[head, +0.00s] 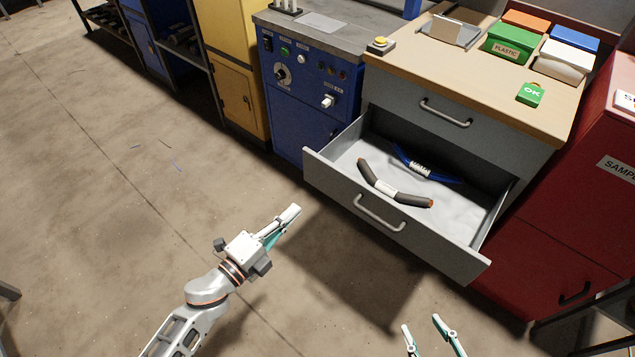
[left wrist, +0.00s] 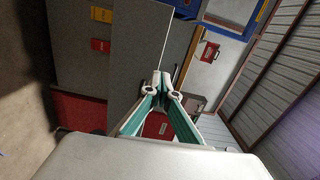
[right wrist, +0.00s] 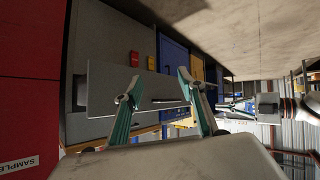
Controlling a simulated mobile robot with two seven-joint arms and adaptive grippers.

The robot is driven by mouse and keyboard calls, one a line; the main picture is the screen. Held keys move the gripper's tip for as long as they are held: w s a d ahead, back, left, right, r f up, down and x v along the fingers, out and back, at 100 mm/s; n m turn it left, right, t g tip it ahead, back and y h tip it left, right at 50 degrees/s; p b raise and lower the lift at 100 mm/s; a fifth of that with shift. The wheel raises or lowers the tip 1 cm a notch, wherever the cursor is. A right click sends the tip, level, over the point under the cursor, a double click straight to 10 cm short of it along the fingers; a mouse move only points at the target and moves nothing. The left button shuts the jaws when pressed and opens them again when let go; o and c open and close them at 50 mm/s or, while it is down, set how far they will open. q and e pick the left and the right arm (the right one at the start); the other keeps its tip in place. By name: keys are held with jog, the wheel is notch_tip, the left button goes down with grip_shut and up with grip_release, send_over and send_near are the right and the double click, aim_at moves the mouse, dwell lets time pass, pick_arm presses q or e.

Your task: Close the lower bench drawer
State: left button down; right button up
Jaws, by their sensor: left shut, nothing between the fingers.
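The lower bench drawer (head: 432,243) is pulled out of the grey bench in the head view. Its grey front has a metal handle (head: 380,213). Inside lie a grey cable piece with a white band (head: 408,198) and a blue cable piece (head: 447,178). My left gripper (head: 293,211) is shut and empty, left of the drawer front and apart from it. It shows shut in the left wrist view (left wrist: 160,80), with a grey panel beyond. My right gripper (head: 421,322) is open and empty in front of the drawer; the right wrist view (right wrist: 154,85) shows its spread fingers.
The upper drawer (head: 495,135) is shut. A blue control cabinet (head: 305,125) stands left, a red cabinet (head: 570,190) right. Floor in front is clear.

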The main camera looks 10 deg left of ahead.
aim_at(337, 172)
pick_arm(q)
jog(key=shift+m, duration=0.4)
jog(key=b+x, duration=0.1)
jog(key=x, duration=1.2)
jog(key=shift+d+f, duration=0.15)
jog(key=shift+d, duration=0.1)
jog(key=shift+w+d, duration=0.3)
jog(key=shift+w, duration=0.2)
pick_arm(e)
jog(key=shift+w+a, duration=0.3)
jog(key=shift+a, duration=0.15)
jog(key=shift+r, duration=0.1)
pick_arm(q)
jog(key=shift+w, duration=0.1)
pick_arm(e)
jog(key=shift+s, duration=0.15)
